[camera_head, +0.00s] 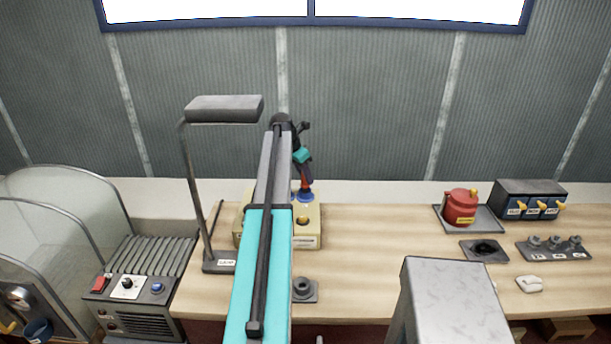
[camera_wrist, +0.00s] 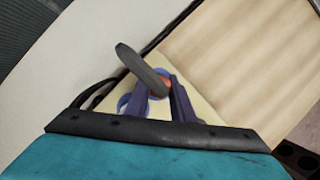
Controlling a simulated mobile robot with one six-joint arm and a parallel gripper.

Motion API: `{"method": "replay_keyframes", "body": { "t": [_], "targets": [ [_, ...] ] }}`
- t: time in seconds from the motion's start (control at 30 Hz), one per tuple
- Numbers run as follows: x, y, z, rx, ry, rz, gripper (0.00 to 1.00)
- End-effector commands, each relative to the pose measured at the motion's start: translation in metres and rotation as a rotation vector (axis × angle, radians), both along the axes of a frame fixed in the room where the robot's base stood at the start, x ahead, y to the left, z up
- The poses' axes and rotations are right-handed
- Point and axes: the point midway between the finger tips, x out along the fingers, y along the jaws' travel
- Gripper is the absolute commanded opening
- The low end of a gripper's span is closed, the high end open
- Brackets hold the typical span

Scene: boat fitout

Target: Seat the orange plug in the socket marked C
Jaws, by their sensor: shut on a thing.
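My gripper (camera_head: 306,178) is over the back right of a cream socket box (camera_head: 311,227) on the bench, mostly behind my own arm. Its dark blue fingers (camera_wrist: 159,97) are shut on the orange plug (camera_wrist: 166,82), whose red-orange body (camera_head: 304,186) also shows in the head view. A dark flat oval piece sticks out above the plug in the wrist view. A blue ring (camera_head: 304,197) on the box lies right below the plug. I cannot tell whether the plug is inside it. A dark opening shows nearer the box's front. Its label is too small to read, so I cannot identify socket C.
A lamp (camera_head: 224,109) stands close left of my arm. A grey fitting (camera_head: 303,288) lies in front of the box. A red kettle (camera_head: 461,207), a switch box (camera_head: 531,203) and a knob panel (camera_head: 553,249) are at right. The bench middle is clear.

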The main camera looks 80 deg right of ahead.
Motion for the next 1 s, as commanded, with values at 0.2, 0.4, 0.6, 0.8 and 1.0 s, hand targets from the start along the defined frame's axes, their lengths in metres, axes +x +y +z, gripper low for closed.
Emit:
{"method": "replay_keyframes", "body": {
  "t": [0.2,0.4,0.6,0.8,1.0],
  "targets": [
    [0.000,0.000,-0.003,0.000,0.000,0.000,0.00],
    [0.000,0.000,-0.006,0.000,0.000,0.000,0.00],
    [-0.001,0.000,-0.008,0.001,0.001,0.000,0.00],
    [-0.001,0.000,-0.011,0.000,0.000,-0.001,0.00],
    [-0.001,0.000,-0.014,0.000,0.000,-0.001,0.00]
  ]
}}
